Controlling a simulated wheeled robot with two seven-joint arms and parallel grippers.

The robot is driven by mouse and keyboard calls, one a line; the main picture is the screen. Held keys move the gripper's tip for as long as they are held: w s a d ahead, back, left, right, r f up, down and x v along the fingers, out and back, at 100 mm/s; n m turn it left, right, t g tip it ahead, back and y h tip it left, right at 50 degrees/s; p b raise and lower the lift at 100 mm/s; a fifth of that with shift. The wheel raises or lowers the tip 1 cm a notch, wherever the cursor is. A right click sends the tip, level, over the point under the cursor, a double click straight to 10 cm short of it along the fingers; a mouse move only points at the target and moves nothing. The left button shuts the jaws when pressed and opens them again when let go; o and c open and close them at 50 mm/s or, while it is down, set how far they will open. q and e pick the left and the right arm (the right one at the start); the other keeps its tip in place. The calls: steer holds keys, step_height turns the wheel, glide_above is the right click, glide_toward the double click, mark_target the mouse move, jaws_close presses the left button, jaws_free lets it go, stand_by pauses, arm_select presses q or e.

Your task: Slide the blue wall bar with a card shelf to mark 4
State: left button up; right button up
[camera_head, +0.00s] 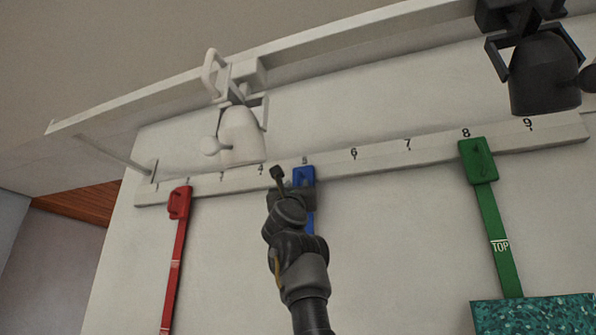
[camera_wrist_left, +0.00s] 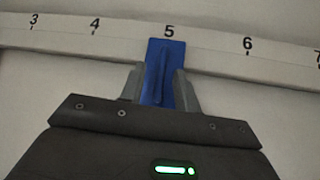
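The blue wall bar (camera_head: 304,176) hangs from the numbered white rail (camera_head: 400,158) at mark 5 in the head view. My left gripper (camera_head: 284,180) is in front of it and hides much of its length; no card shelf can be made out. In the left wrist view the blue bar's top (camera_wrist_left: 166,52), with a narrow upright ridge, sits right under the 5. My left gripper's fingers (camera_wrist_left: 161,85) stand on either side of the bar, apart from the ridge, and look open. Mark 4 (camera_wrist_left: 95,24) is to the left. My right gripper is not in view.
A red bar (camera_head: 179,204) hangs left of mark 4 and a green bar (camera_head: 479,162) hangs at mark 8. The rail between the red and blue bars looks clear. A white lamp (camera_head: 240,135) and a dark lamp (camera_head: 544,75) hang above the rail. A teal speckled panel (camera_head: 530,315) is at lower right.

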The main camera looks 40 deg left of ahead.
mark_target(300, 174)
arm_select(q)
steer(key=shift+p+x, duration=0.85)
steer(key=shift+x, duration=0.65)
steer(key=shift+d, duration=0.1)
jaws_close()
